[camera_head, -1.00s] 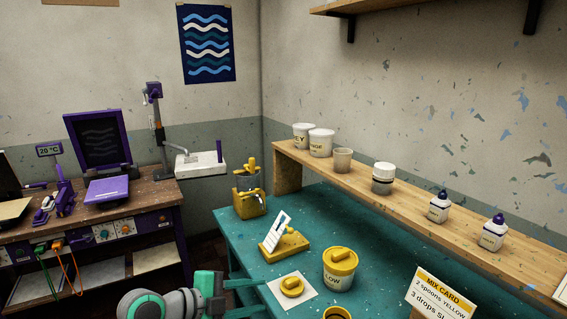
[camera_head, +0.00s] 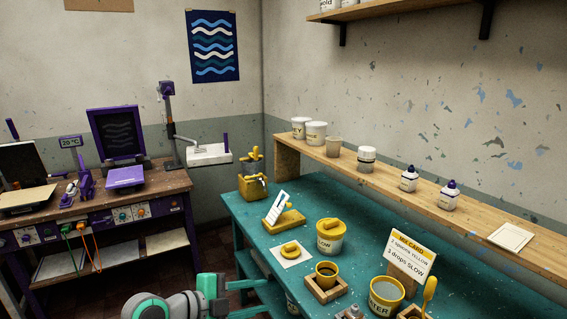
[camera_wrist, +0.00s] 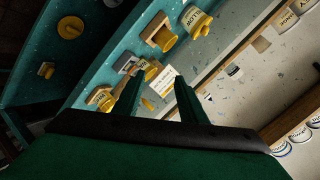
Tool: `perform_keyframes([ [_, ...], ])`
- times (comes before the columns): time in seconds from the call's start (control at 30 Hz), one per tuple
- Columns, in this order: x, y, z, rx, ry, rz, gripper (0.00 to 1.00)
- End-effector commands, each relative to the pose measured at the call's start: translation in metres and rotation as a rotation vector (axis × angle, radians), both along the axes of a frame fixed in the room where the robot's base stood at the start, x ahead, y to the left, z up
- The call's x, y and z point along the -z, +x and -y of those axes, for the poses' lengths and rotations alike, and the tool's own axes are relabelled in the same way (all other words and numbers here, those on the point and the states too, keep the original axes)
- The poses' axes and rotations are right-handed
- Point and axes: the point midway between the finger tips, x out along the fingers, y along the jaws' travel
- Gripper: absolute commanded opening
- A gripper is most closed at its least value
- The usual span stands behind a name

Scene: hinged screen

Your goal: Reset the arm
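My gripper (camera_head: 262,298) is at the bottom of the head view, left of the teal table's front edge. Its two green fingers are apart with nothing between them. In the wrist view my gripper (camera_wrist: 160,76) also shows spread, empty fingers. My arm comes in from the bottom, and most of it is out of view.
The teal table (camera_head: 310,203) carries a mix card (camera_head: 401,254), a yellow lid on a white sheet (camera_head: 290,249) and a yellow stand (camera_head: 284,219). A wooden shelf (camera_head: 395,176) behind holds pots and bottles. A purple-equipped workbench (camera_head: 160,190) stands left.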

Motion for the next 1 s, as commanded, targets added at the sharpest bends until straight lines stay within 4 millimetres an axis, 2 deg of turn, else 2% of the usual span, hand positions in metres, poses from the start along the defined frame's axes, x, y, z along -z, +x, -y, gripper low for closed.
perform_keyframes([
  [0.33,0.021,0.011,0.024,-0.109,-0.145,-0.035,0.38],
  [0.53,0.042,0.016,0.045,-0.204,-0.273,-0.072,0.38],
  [0.77,0.084,0.013,0.074,-0.387,-0.495,-0.157,0.38],
  [1.0,0.137,-0.009,0.096,-0.592,-0.703,-0.254,0.38],
])
